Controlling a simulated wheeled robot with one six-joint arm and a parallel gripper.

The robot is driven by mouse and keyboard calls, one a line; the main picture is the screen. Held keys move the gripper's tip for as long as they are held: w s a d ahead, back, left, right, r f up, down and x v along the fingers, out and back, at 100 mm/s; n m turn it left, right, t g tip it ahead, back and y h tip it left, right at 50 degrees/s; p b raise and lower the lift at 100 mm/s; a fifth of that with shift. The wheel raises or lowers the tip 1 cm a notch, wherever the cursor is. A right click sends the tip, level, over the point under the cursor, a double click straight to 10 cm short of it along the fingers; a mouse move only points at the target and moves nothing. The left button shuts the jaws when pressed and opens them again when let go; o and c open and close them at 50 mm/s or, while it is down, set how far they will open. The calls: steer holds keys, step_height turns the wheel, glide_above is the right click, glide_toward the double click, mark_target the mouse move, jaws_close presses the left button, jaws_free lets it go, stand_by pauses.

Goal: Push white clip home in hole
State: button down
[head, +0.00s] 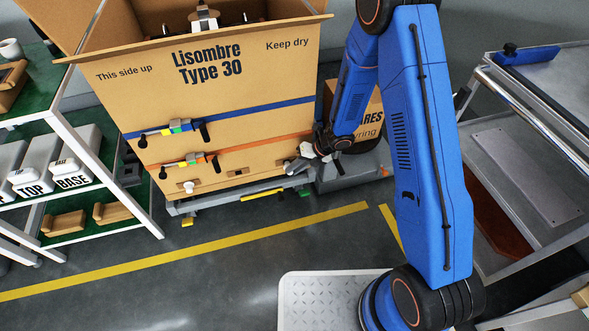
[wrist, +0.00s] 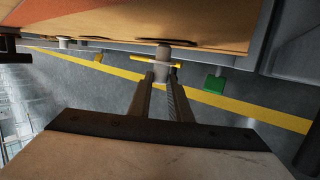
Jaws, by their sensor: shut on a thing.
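The tall cardboard box (head: 232,130) has a row of holes along its lower front. A white clip (head: 188,186) sits at the left hole, and a dark hole (head: 208,182) shows beside it. My gripper (head: 297,164) is at the box's lower right corner. In the wrist view my gripper (wrist: 162,88) is shut on a pale clip (wrist: 163,72), which points at the box's lower edge (wrist: 215,38). A dark hole lies at the clip's far end. I cannot tell how deep the clip sits. Another pale clip (wrist: 65,43) shows further left.
A blue strap (head: 250,108) and an orange strap (head: 238,147) cross the box. The box stands on a grey low trolley (head: 178,208). A green shelf rack (head: 135,195) stands left, a metal cart (head: 525,165) right. The floor in front is clear.

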steer(key=shift+w+a, duration=0.1)
steer(key=shift+w, duration=0.25)
stand_by(0.5)
steer(key=shift+s, duration=0.35)
stand_by(0.6)
